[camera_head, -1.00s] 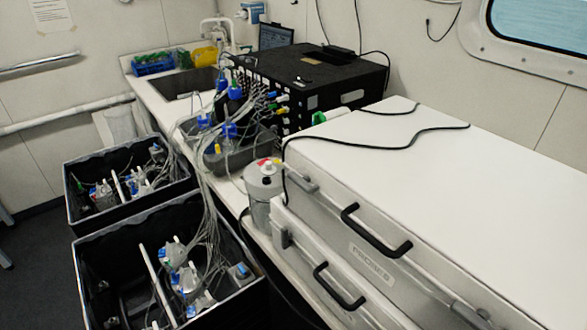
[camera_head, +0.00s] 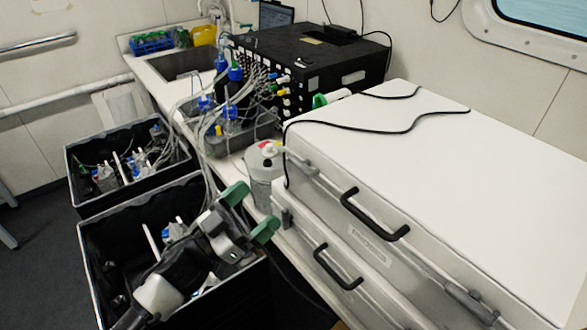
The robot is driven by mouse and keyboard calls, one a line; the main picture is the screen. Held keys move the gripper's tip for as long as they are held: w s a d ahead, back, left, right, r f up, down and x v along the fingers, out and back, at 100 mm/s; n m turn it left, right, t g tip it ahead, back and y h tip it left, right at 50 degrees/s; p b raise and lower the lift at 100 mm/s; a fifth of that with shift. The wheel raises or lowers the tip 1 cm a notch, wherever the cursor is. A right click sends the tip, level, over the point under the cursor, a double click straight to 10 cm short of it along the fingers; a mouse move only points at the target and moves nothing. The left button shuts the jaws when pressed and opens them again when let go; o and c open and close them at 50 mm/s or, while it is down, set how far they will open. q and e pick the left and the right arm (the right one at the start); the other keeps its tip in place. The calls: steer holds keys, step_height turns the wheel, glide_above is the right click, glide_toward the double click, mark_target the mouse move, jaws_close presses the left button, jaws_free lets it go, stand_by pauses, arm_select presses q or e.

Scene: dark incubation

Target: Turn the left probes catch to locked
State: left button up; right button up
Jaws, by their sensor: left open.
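The white probes case (camera_head: 430,150) lies on the bench at the right, on top of a second case (camera_head: 300,238). Its label (camera_head: 370,245) sits below a black handle (camera_head: 376,216). My right gripper is not in view.
A grey canister (camera_head: 263,172) with a red-and-white top stands beside the left catch. Black crates (camera_head: 128,165) with tubing and bottles stand on the floor at left. A black cable (camera_head: 390,133) lies over the case lid. A black instrument (camera_head: 310,65) stands behind.

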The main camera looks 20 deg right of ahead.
mark_target(298, 168)
arm_select(q)
steer(key=p+x, duration=0.3)
steer(key=x, duration=0.7)
steer(key=shift+d+r, duration=0.15)
steer(key=shift+c, duration=0.5)
steer(key=c, duration=0.8)
